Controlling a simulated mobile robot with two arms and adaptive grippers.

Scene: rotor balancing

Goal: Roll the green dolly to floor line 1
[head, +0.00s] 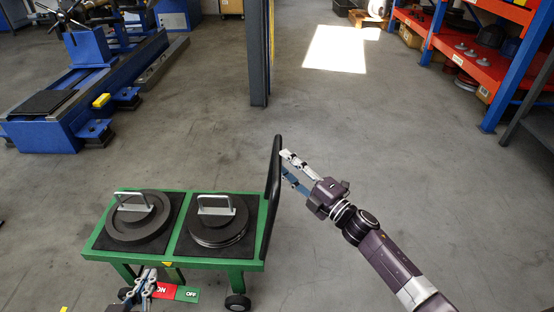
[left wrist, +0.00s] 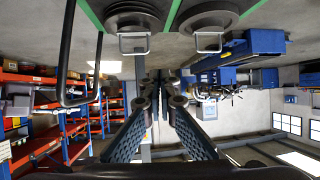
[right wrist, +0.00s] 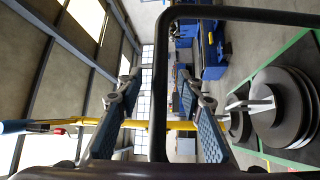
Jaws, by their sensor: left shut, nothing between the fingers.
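The green dolly (head: 182,257) stands at the lower left of the head view, with two round black weights with silver handles on its dark pads. Its black push handle (head: 272,195) rises at its right end. My right gripper (head: 288,170) is open just right of the handle's upper part. In the right wrist view the handle bar (right wrist: 160,90) runs between the spread fingers, but I cannot tell whether it is touched. My left gripper (head: 149,275) is shut and empty at the dolly's near side; its fingers also show in the left wrist view (left wrist: 161,85). I see no numbered floor line.
A dark post (head: 259,55) stands on the floor beyond the dolly. A blue machine (head: 55,120) is at the left. Red and blue shelving (head: 470,65) stands at the right. Open grey floor lies between them.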

